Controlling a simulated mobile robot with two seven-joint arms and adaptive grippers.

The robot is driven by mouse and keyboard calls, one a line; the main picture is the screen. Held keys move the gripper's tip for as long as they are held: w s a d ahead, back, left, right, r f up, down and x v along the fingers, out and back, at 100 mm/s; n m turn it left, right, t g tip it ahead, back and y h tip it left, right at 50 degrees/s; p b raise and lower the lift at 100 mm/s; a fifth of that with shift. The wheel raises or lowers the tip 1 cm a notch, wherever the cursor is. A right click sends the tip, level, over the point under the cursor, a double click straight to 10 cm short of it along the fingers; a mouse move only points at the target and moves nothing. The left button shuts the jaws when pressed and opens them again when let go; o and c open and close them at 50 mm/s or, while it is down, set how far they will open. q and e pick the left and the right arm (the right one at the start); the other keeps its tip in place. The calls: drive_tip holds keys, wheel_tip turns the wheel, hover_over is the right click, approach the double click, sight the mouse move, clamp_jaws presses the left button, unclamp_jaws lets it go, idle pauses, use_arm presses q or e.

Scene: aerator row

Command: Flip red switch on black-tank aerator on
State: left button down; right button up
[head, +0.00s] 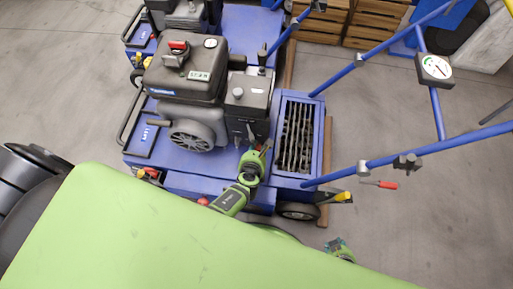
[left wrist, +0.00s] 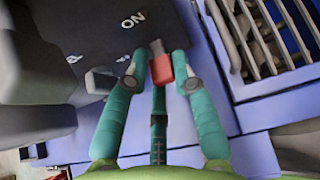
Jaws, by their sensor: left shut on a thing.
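The black-tank aerator (head: 188,82) stands on a blue frame in the middle of the head view, with a dark engine under its tank. My left gripper (head: 257,158) reaches the engine's near right side. In the left wrist view my left gripper (left wrist: 160,68) has its two teal fingers around the red switch (left wrist: 160,71), shut on it. A white "ON" label (left wrist: 133,20) is on the dark panel just beyond the switch. In the head view the gripper hides the switch. A green part, probably my right gripper (head: 341,249), shows only partly at the bottom.
A slatted grate (head: 296,135) lies right of the engine, and it also shows in the left wrist view (left wrist: 265,35). Blue handle tubes (head: 400,155) stretch across the right. Another aerator (head: 183,15) and wooden crates (head: 375,22) stand behind.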

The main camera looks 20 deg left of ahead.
use_arm(q)
drive_tip(key=shift+w+d+r, duration=0.25)
drive_tip(key=shift+w+d, duration=0.05)
drive_tip(key=shift+d, duration=0.15)
drive_tip(key=c, duration=1.1)
unclamp_jaws()
drive_tip(key=shift+a+f, duration=0.1)
drive_tip(key=shift+s+a, duration=0.15)
drive_tip(key=shift+s, duration=0.05)
drive_tip(key=shift+v, duration=3.7)
